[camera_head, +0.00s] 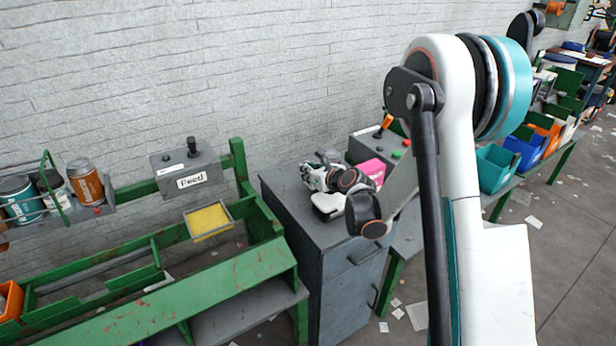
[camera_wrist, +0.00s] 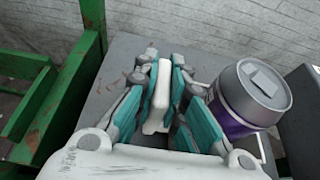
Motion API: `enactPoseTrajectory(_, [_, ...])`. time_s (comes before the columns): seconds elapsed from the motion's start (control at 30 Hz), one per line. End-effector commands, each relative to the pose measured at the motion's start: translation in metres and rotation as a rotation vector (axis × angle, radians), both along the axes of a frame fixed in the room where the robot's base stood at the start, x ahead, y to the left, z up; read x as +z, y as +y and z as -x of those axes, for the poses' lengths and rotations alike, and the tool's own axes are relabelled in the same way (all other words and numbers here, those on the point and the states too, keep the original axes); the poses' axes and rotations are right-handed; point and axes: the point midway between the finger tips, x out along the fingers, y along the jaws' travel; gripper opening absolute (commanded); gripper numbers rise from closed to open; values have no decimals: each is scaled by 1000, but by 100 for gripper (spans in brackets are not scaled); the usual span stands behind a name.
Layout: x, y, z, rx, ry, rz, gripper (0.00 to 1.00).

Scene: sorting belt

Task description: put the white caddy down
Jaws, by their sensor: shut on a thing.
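Most of the caddy is hidden by the fingers and my wrist. I cannot tell whether its base touches the cabinet top.
A purple can with a grey lid (camera_wrist: 250,98) stands close right of the fingers. A pink box (camera_head: 373,170) is behind my wrist. The green belt frame (camera_head: 245,265) borders the cabinet on the left. Bare cabinet top shows left of my gripper.

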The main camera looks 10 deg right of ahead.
Motion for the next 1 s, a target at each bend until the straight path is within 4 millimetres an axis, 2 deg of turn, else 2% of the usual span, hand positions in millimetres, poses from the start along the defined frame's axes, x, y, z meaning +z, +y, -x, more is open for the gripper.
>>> enactPoseTrajectory(0.07, [-7, 0, 0, 0, 0, 0, 0])
enactPoseTrajectory(0.4, [-9, 0, 0, 0, 0, 0, 0])
enactPoseTrajectory(0.43, [-8, 0, 0, 0, 0, 0, 16])
enactPoseTrajectory(0.5, [-8, 0, 0, 0, 0, 0, 31])
enactPoseTrajectory(0.9, [-5, 0, 0, 0, 0, 0, 31])
enactPoseTrajectory(1.0, [-1, -3, 9, -1, 0, -1, 31])
